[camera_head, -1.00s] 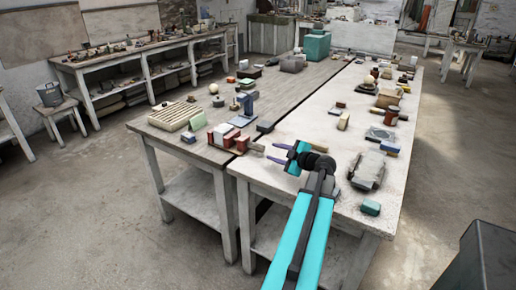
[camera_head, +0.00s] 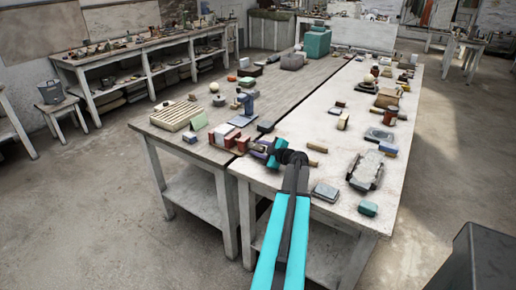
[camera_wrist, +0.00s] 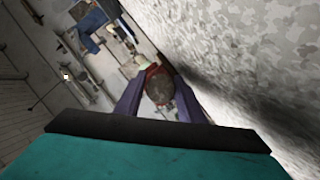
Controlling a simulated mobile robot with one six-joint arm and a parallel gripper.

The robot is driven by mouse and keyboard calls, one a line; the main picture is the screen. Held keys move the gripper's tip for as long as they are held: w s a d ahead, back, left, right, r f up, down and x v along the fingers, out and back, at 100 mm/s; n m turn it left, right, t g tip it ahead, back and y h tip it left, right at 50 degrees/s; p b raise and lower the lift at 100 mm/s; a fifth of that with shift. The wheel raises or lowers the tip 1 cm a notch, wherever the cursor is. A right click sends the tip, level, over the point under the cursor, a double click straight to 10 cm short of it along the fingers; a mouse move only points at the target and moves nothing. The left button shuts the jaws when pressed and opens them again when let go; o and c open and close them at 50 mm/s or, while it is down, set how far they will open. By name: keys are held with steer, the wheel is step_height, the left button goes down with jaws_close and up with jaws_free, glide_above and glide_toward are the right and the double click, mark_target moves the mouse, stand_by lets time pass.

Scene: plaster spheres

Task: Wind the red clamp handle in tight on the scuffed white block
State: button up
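The red clamp (camera_head: 228,142) stands on the worktop near the front end of the table, with several red parts in a row. A tan, rod-like part shows at its right, beside my gripper (camera_head: 262,150). In the wrist view a round red piece with a dark end face (camera_wrist: 159,86) sits between the two purple fingers of my gripper (camera_wrist: 160,82). It looks like the clamp handle's end. The fingers flank it closely on both sides; whether they press on it I cannot tell. I cannot make out the scuffed white block for certain.
A grey slab (camera_head: 325,192), a grey tool-like block (camera_head: 366,170) and a teal block (camera_head: 368,208) lie on the right tabletop.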

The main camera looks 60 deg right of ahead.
steer(key=shift+c, duration=0.4)
steer(key=c, duration=0.7)
steer(key=shift+f, duration=0.1)
steer(key=shift+f+m+b, duration=0.1)
steer(key=shift+m+b, duration=0.2)
steer(key=shift+b, duration=0.45)
steer(key=m+y+b, duration=0.1)
steer(key=m+b, duration=0.1)
steer(key=shift+f+g+y+b, duration=0.1)
steer(key=shift+g+y+b, duration=0.2)
steer(key=shift+y+b, duration=0.1)
steer(key=m+y+b, duration=0.2)
steer(key=shift+m+b, duration=0.4)
steer(key=m+y+b, duration=0.1)
steer(key=m+y, duration=0.1)
steer(key=m, duration=0.1)
steer(key=m+y, duration=0.2)
steer(key=m, duration=0.1)
steer(key=shift+a+r+y, duration=0.15)
steer(key=shift+r+y, duration=0.05)
steer(key=shift+y, duration=0.1)
